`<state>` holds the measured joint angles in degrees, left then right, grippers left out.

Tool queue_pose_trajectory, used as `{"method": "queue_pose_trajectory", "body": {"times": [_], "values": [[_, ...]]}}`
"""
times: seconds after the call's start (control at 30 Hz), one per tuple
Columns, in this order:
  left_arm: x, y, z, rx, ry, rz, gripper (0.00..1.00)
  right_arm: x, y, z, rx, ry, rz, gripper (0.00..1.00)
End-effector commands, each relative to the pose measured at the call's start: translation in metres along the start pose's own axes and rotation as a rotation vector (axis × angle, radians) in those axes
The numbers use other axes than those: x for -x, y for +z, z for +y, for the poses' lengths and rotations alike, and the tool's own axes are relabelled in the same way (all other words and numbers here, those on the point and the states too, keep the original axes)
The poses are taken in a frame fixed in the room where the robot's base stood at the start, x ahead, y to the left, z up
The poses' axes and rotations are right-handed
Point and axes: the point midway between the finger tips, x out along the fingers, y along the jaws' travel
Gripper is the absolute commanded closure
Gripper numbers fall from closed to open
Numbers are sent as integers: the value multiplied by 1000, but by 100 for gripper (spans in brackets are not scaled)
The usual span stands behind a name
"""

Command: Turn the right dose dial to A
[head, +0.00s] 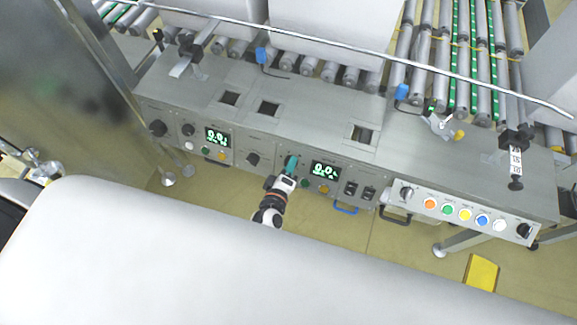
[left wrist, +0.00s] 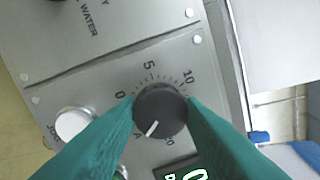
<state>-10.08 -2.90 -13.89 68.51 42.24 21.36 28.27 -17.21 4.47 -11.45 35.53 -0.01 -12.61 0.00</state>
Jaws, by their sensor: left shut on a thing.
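The right dose dial (left wrist: 160,110) is a round black knob with a white pointer line, on a grey panel marked 0, 5 and 10 around it. The pointer points down and slightly left in the left wrist view, towards the lower part of the scale; a mark there is partly hidden by a finger. My left gripper (left wrist: 162,108) has its teal fingers shut on the dial from both sides. In the head view the left gripper (head: 290,165) reaches the panel front just left of the right green display (head: 325,172), and hides the dial. My right gripper is not in view.
A white push button (left wrist: 73,123) is beside the left finger. Other panel knobs (head: 157,128) and a left display (head: 217,138) lie to the left. A button box (head: 458,213) with coloured buttons juts out at the right. Roller conveyors (head: 480,50) lie behind.

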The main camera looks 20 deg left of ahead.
Motion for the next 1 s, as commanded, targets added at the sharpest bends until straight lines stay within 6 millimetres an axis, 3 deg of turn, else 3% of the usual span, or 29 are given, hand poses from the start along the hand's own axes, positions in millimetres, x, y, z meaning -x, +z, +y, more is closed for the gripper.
{"method": "queue_pose_trajectory", "body": {"times": [0.63,0.67,0.77,1.0], "values": [[0,-1,1,-49,-1,5,88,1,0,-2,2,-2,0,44],[0,-1,1,-49,-1,5,60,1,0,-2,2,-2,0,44],[0,-1,1,-49,-1,5,44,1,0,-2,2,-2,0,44],[0,0,0,-47,-2,4,43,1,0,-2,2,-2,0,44]]}}
